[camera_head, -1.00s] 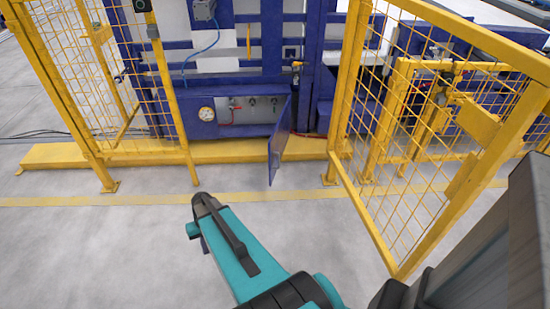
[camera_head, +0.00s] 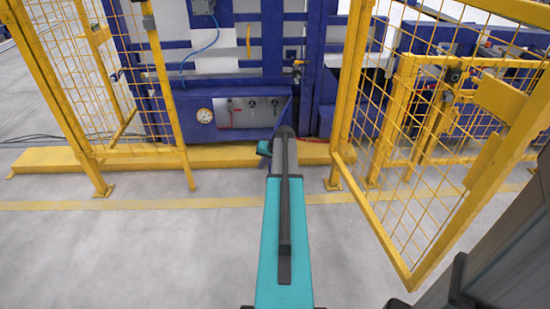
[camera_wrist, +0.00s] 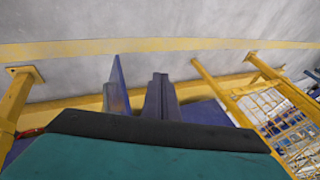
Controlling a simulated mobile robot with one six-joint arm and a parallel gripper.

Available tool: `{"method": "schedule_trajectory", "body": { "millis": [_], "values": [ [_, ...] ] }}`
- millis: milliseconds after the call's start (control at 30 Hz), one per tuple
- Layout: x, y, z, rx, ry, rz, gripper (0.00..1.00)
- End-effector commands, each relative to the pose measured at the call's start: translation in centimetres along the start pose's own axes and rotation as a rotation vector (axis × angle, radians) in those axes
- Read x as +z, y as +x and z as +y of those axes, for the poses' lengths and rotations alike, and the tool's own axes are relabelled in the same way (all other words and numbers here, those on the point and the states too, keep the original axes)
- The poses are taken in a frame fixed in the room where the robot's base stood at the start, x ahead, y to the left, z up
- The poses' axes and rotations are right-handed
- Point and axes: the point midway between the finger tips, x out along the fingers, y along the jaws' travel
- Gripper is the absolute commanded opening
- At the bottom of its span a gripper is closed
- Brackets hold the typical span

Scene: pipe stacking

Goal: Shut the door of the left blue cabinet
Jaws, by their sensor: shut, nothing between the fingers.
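The left blue cabinet (camera_head: 204,132) is low at the back in the head view. Its front is open, with several valves and a red handle showing inside. In the wrist view the blue door (camera_wrist: 118,84) stands open, seen nearly edge-on. My gripper (camera_wrist: 160,80) is shut and empty, just right of the door in that view, with a narrow gap between them in the picture. I cannot tell whether they touch. In the head view my arm hides the gripper.
Yellow mesh fence panels stand left (camera_head: 165,90) and right (camera_head: 430,160) of the opening. A yellow floor beam (camera_head: 220,154) runs below the cabinet. A round gauge (camera_head: 205,115) sits on the cabinet's left. The grey floor in front is clear.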

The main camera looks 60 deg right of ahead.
Motion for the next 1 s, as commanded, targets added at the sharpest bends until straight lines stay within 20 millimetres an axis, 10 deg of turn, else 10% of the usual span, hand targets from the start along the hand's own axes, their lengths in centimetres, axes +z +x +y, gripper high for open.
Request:
{"method": "schedule_trajectory", "body": {
  "millis": [333, 1000],
  "values": [
    [-8.7, -6.4, 9.8, -0.004, 0.096, 0.176, 0.00],
    [-9.7, -7.0, 11.0, -0.003, 0.108, 0.197, 0.00]
  ]
}}
